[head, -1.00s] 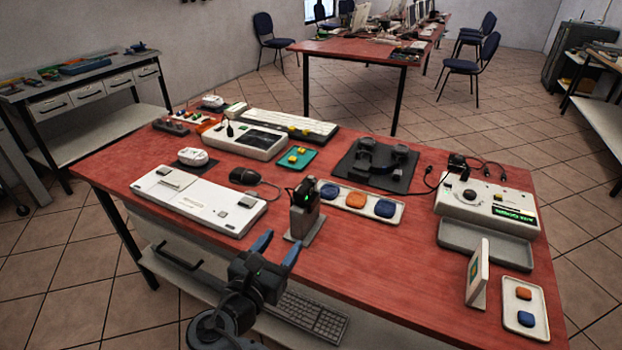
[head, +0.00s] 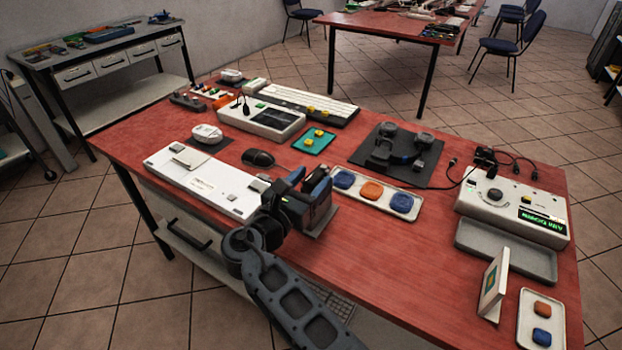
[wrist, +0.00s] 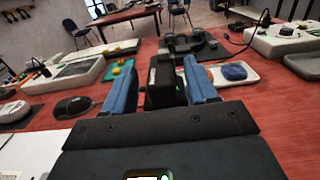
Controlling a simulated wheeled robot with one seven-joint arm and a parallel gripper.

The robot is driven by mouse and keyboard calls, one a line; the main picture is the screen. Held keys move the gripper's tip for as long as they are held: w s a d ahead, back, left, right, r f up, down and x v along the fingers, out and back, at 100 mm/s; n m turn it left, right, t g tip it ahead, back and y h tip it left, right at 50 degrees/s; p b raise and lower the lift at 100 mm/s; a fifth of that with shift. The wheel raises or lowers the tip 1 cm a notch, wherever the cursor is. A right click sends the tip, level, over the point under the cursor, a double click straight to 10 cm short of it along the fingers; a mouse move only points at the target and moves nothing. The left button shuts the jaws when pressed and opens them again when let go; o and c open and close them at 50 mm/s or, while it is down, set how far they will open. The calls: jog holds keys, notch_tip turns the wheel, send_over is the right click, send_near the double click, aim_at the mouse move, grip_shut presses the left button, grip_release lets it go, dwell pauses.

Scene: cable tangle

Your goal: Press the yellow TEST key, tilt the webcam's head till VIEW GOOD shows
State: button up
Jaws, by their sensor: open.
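The webcam, a dark block with a small green light, stands upright in the wrist view (wrist: 161,82) between the two blue fingers of my gripper (wrist: 161,88). In the head view my gripper (head: 308,182) is open around it and hides most of it; a grey stand foot (head: 322,223) shows below. I cannot tell whether the fingers touch the webcam. The display's text is too small to read surely.
A tray of blue and orange pads (head: 372,192) lies right of the webcam. A white keyboard-like unit (head: 207,185) and a dark mouse (head: 258,158) lie left. A standing card (head: 494,284) and a grey tray (head: 505,250) are at the right. The red table's front middle is clear.

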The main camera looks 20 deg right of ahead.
jog(key=shift+w+d, duration=0.1)
jog(key=shift+d, duration=0.05)
jog(key=shift+c, duration=0.2)
jog(key=c, duration=0.9)
jog(key=shift+d+m+b, duration=0.1)
jog(key=shift+m+b, duration=0.2)
jog(key=shift+m, duration=0.5)
jog(key=shift+c, duration=0.2)
jog(key=o, duration=1)
jog(key=v, duration=0.8)
jog(key=shift+b, duration=0.4)
